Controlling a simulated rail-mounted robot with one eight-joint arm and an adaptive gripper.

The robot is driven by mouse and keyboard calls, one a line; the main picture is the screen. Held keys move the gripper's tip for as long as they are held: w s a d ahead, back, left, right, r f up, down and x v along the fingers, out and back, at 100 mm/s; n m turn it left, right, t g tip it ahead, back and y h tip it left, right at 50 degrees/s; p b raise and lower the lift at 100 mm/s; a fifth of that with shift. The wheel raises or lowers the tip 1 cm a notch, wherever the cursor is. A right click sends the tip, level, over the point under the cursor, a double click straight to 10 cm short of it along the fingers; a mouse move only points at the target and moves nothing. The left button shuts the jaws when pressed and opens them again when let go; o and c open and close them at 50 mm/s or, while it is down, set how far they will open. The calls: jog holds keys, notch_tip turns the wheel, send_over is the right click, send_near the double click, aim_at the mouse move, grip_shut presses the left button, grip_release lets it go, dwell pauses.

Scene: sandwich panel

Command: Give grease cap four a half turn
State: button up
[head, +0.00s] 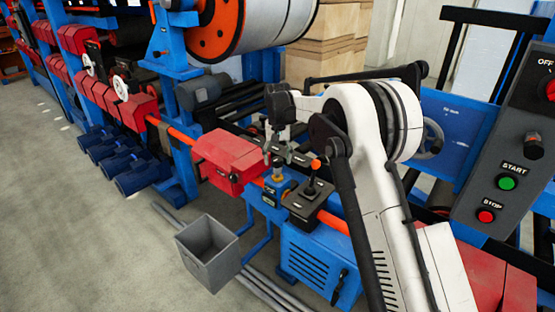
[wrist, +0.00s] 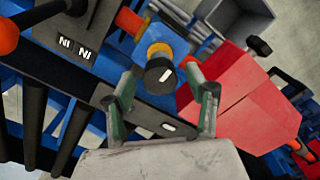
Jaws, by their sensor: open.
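A round dark cap (wrist: 160,76) with a white mark on its top sits above a yellow ring on a blue block; I cannot read a number on it. My gripper (wrist: 163,78) is open. Its two green-padded fingers stand on either side of the cap in the wrist view, with gaps showing, so it is not gripped. In the head view my gripper (head: 284,155) hangs just above the blue block (head: 277,189), and the cap is mostly hidden there by the fingers.
A red housing (head: 228,157) stands left of the gripper; a black box with a lever (head: 311,200) stands to the right. A grey bin (head: 207,253) is on the floor. A control panel (head: 508,160) with START and STOP buttons is at the far right.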

aim_at(278, 159)
notch_tip(278, 159, up, 12)
dwell(0.5)
jog(key=shift+f, duration=0.1)
jog(key=s+d+r+t, duration=0.2)
jog(key=s+d+r, duration=0.55)
jog(key=s, duration=0.35)
jog(key=s+d+r+t, duration=0.2)
jog(key=s+d+r, duration=0.4)
jog(key=s+d, duration=0.3)
jog(key=s+d+f+t, duration=0.1)
jog(key=s+d+f, duration=0.1)
jog(key=s, duration=0.7)
jog(key=s+d+f+m+t, duration=0.1)
jog(key=s+d+f, duration=0.2)
jog(key=s, duration=0.6)
jog(key=s+d+f+t, duration=0.1)
jog(key=s+d+f, duration=0.1)
jog(key=s+f, duration=0.3)
jog(key=s, duration=0.4)
jog(key=shift+s+d+f+m, duration=0.15)
jog(key=shift+s+d+m, duration=0.15)
jog(key=shift+d, duration=0.1)
